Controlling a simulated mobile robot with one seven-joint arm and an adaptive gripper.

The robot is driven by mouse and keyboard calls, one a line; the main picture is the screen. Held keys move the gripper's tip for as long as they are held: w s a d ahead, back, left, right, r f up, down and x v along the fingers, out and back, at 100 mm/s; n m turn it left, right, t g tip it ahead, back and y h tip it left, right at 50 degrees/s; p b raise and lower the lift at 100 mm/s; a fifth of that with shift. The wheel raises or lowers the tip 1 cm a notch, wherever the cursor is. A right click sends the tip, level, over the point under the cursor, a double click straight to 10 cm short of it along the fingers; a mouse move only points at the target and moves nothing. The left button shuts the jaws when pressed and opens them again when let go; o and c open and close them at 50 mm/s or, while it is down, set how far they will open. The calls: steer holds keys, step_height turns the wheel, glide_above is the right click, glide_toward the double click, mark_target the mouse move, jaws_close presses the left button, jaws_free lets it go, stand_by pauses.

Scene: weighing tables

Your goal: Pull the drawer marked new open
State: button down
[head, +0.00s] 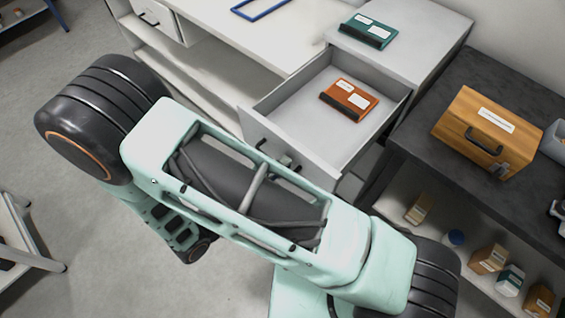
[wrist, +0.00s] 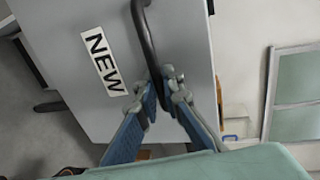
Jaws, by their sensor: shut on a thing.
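The drawer (head: 282,122) marked NEW stands pulled out of the grey cabinet (head: 410,42). An orange box with white labels (head: 349,99) lies inside it. In the wrist view the drawer front (wrist: 188,50) fills much of the picture, with the NEW label (wrist: 103,61) and a dark bar handle (wrist: 148,42). My gripper (wrist: 160,88) is shut on the handle near its lower end in that view. In the head view my arm covers part of the drawer front, and my gripper (head: 284,160) shows only in part at the handle.
A teal box (head: 367,31) lies on the cabinet top. To the right, a dark table (head: 437,95) carries a wooden box with a handle (head: 487,130); its lower shelf holds several small boxes. A white table (head: 250,50) stands left of the drawer. Open floor lies at left.

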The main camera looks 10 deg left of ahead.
steer(key=c, duration=2.3)
jaws_free()
steer(key=shift+c, duration=0.2)
steer(key=v, duration=1.2)
